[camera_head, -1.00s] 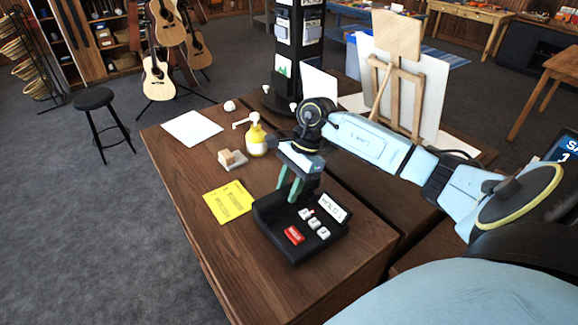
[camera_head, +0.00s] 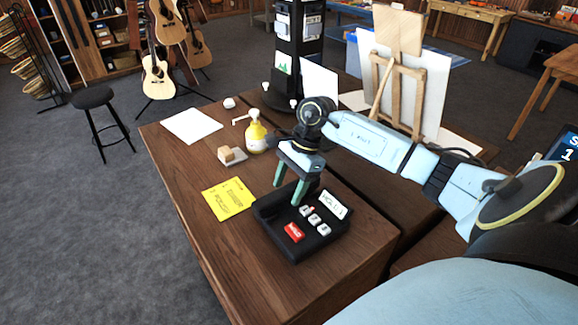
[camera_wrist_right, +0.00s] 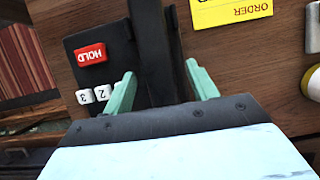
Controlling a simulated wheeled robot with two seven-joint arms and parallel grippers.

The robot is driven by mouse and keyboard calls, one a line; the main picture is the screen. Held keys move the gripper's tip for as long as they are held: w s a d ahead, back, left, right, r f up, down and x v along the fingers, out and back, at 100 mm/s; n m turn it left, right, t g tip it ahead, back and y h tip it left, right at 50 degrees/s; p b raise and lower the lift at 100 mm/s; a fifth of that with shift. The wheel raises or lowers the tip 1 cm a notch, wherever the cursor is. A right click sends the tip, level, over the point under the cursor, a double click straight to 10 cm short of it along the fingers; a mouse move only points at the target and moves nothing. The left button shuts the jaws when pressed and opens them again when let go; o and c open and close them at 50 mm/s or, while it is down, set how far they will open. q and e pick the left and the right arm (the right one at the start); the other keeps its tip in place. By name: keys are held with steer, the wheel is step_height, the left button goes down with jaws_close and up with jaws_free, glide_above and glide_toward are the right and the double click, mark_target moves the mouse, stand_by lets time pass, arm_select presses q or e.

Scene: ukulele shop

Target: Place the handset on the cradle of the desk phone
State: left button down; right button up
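The black desk phone (camera_head: 322,243) stands on the wooden desk, with a red HOLD button and white number keys. A long black bar, which looks like the handset (camera_wrist_right: 152,45), lies along the phone's side in the right wrist view. It is hard to tell from the equally black phone body, so I cannot tell exactly how it sits on the cradle. My right gripper (camera_head: 288,195) is over that side of the phone, pointing down. Its green fingers are apart, one on each side of the bar in the wrist view (camera_wrist_right: 160,70). My left gripper is not in view.
A yellow order note (camera_head: 229,198) lies left of the phone. Behind it are a small wooden block on a pale base (camera_head: 232,155), a yellow pump bottle (camera_head: 256,138) and a white sheet (camera_head: 191,126). A wooden easel (camera_head: 398,75) stands behind my right arm.

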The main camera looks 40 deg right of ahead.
steer(key=shift+d+r, duration=0.3)
steer(key=shift+r, duration=0.15)
steer(key=b+v, duration=0.3)
steer(key=v, duration=0.9)
steer(key=shift+r, duration=0.25)
